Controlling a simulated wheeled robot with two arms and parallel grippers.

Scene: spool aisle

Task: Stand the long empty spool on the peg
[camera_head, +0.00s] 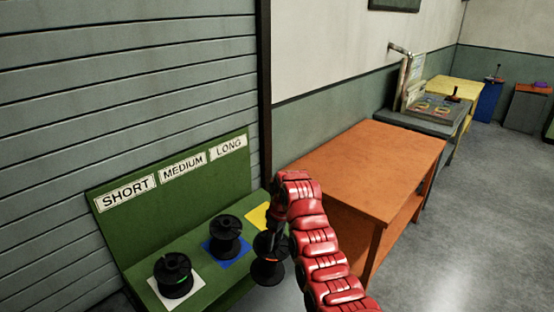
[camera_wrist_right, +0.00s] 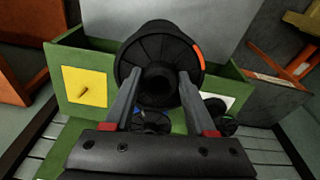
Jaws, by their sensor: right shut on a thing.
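My right gripper (camera_head: 279,232) is shut on a black spool (camera_head: 269,262), held off the right side of the green stand (camera_head: 207,287). In the right wrist view, the fingers grip the spool (camera_wrist_right: 158,40), which has an orange patch at its rim. The yellow square (camera_head: 258,215) under the LONG label (camera_head: 229,147) has no spool on it. In the right wrist view a thin peg (camera_wrist_right: 84,91) stands on the yellow square (camera_wrist_right: 74,82), left of the held spool. My left gripper is out of view.
One black spool (camera_head: 173,275) stands on the white square under SHORT; another (camera_head: 226,236) stands on the blue square under MEDIUM. The stand's green back panel (camera_head: 120,220) rises behind them. An orange table (camera_head: 370,165) stands close right of my arm; grey floor lies beyond.

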